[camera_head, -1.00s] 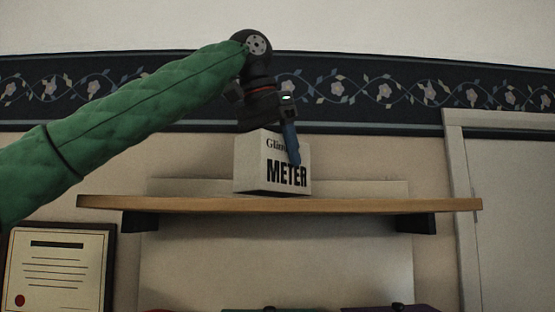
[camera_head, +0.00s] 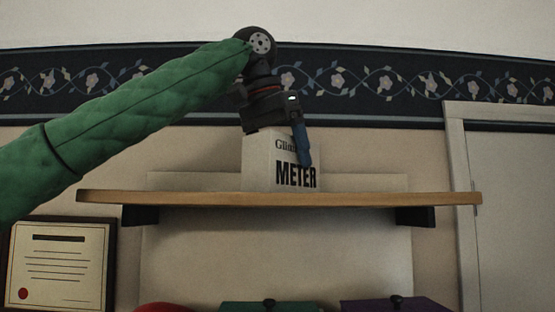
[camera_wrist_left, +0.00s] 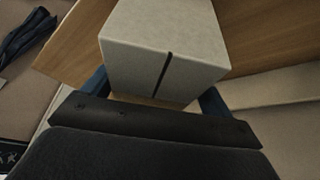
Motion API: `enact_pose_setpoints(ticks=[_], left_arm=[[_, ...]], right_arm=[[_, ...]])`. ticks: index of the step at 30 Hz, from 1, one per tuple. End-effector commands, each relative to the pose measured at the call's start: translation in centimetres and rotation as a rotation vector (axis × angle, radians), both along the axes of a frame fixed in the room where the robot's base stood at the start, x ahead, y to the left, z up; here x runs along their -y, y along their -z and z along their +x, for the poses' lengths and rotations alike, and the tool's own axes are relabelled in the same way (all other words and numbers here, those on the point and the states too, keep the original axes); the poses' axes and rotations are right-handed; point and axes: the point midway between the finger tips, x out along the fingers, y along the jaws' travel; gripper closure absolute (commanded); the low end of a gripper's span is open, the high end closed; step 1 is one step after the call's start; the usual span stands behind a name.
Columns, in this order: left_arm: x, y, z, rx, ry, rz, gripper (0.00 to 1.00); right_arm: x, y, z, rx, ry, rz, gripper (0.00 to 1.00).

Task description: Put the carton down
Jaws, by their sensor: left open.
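The carton (camera_head: 291,172), a pale box printed "METER", stands upright on the wooden shelf (camera_head: 380,197). It also shows in the left wrist view (camera_wrist_left: 160,38), between my blue fingers, with wood beneath it. My left gripper (camera_head: 303,150) reaches down over the carton from above. One blue finger lies in front of the carton's printed face; the other finger is hidden in the head view. The left gripper is open, with its fingers on either side of the carton. My right gripper is not in view.
The shelf is clear to the right and left of the carton. A framed certificate (camera_head: 60,265) hangs below left, and a door frame (camera_head: 463,200) stands at right. Green (camera_head: 270,306) and purple (camera_head: 397,304) objects with dark knobs show at the bottom edge.

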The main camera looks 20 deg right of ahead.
Motion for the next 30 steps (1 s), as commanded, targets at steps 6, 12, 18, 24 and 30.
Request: enact_pose_setpoints(ticks=[6, 12, 18, 24, 30], left_arm=[[-0.3, -1.3, -0.4, 0.002, 0.001, 0.000, 0.15], [-1.6, -4.7, -1.0, 0.001, 0.000, -0.002, 0.15], [-2.8, -8.4, -1.8, 0.001, 0.001, -0.002, 0.15], [-3.6, -10.5, -2.1, 0.002, 0.000, 0.002, 0.15], [-3.9, -11.3, -2.2, 0.000, 0.001, 0.001, 0.15]], right_arm=[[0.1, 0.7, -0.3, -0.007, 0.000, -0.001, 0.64], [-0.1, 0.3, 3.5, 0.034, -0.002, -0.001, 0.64], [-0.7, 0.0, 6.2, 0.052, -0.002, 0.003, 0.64], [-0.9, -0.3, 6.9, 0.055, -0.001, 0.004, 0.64], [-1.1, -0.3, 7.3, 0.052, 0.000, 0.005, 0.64]])
